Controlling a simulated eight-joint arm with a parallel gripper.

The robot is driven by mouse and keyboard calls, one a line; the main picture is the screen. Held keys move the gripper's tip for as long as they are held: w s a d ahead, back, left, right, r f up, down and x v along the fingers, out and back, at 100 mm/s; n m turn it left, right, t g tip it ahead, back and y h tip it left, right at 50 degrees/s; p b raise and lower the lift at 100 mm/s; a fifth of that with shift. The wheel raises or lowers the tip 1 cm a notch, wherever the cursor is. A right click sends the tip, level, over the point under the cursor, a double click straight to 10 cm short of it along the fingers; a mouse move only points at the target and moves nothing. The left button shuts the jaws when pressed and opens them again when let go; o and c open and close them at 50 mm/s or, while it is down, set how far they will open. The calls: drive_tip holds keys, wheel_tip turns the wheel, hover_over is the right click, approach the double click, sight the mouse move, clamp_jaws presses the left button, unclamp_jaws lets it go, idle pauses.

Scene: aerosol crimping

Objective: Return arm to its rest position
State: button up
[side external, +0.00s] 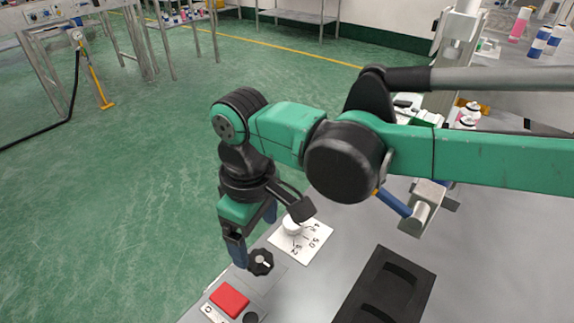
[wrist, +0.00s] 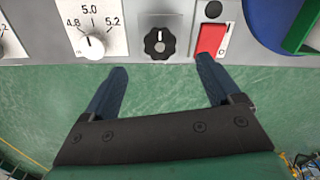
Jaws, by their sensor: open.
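My gripper (side external: 255,240) hangs from the green and black arm at the panel's edge, its blue fingers pointing down. In the wrist view my gripper (wrist: 160,90) shows two blue fingers spread apart with nothing between them. Beyond the fingertips are a white dial (wrist: 92,45) on a plate marked 4.8, 5.0 and 5.2, a black knob (wrist: 160,41) and a red switch (wrist: 212,40). The right fingertip overlaps the lower part of the red switch in the picture; I cannot tell whether they touch.
A black tray (side external: 350,310) with recesses lies on the grey bench. A blue-handled lever (side external: 393,203) on a metal block stands behind it. Bottles (side external: 538,42) stand at the back right. Open green floor (side external: 110,190) lies to the left.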

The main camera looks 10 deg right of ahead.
drive_tip(key=w+d+r+m+t+y, duration=0.15)
drive_tip(key=d+r, duration=0.25)
drive_tip(key=d, duration=0.4)
drive_tip(key=w+d+r+m+t, duration=0.1)
drive_tip(key=w+d+r+m, duration=0.25)
drive_tip(key=d, duration=0.45)
drive_tip(key=s+d+f+m+t, duration=0.1)
drive_tip(key=s+d+m+t, duration=0.1)
drive_tip(key=d, duration=0.7)
drive_tip(key=s+d+f+m+t+h, duration=0.1)
drive_tip(key=s+d+m, duration=0.3)
drive_tip(key=d, duration=0.5)
drive_tip(key=shift+s+t, duration=0.85)
drive_tip(key=shift+s, duration=0.3)
